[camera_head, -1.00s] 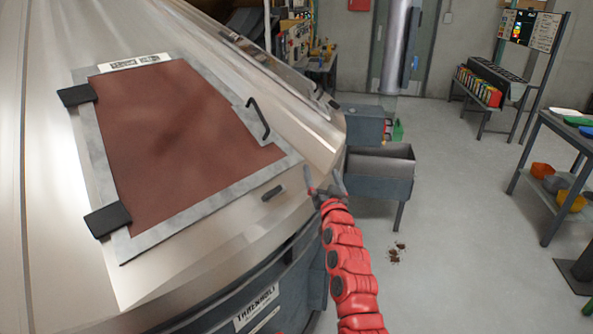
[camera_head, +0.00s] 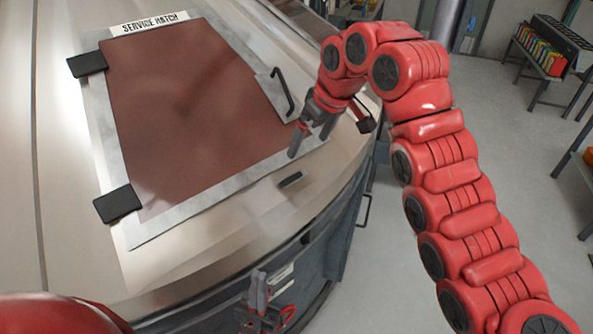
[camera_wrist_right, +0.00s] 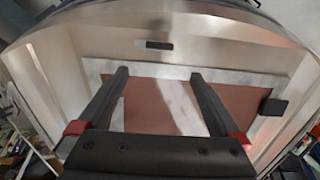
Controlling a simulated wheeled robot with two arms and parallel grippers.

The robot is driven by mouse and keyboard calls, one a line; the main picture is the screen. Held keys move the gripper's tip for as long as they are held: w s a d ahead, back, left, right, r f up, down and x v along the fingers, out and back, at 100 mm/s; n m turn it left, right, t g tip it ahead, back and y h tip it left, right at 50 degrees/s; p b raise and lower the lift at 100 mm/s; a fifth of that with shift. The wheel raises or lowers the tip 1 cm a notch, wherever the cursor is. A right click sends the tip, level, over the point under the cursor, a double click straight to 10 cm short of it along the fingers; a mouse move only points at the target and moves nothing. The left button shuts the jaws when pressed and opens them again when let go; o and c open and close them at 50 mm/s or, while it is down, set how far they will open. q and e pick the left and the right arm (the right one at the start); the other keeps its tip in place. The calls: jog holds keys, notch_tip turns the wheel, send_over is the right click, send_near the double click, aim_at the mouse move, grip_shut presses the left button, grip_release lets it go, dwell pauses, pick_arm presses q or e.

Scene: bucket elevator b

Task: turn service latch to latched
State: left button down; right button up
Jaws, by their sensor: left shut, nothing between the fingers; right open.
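The service hatch (camera_head: 190,110) is a brown panel in a grey frame on the sloping metal housing, lying flat in its frame. A small dark bar, which looks like the service latch (camera_head: 290,180), sits on the housing just beyond the frame's lower right edge. It also shows in the right wrist view (camera_wrist_right: 159,45), ahead of the fingertips. My right gripper (camera_head: 311,146) is open and empty over the hatch's lower right corner, apart from the bar. My left gripper (camera_head: 258,288) is shut and empty in front of the housing, below the bar.
A black handle (camera_head: 285,92) stands up at the hatch's right edge, close to my right gripper. Two black hinges (camera_head: 118,204) are on its left edge. The housing's rim curves below the bar. Open floor lies to the right.

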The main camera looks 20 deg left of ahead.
aim_at(292, 176)
jog(key=p+x, duration=0.5)
jog(key=x, duration=0.9)
jog(key=shift+w+a+f, duration=0.1)
jog(key=shift+a+f, duration=0.2)
jog(key=shift+f, duration=0.05)
jog(key=shift+w+a+f+p, duration=0.15)
jog(key=shift+f+p, duration=0.15)
jog(key=shift+f, duration=0.3)
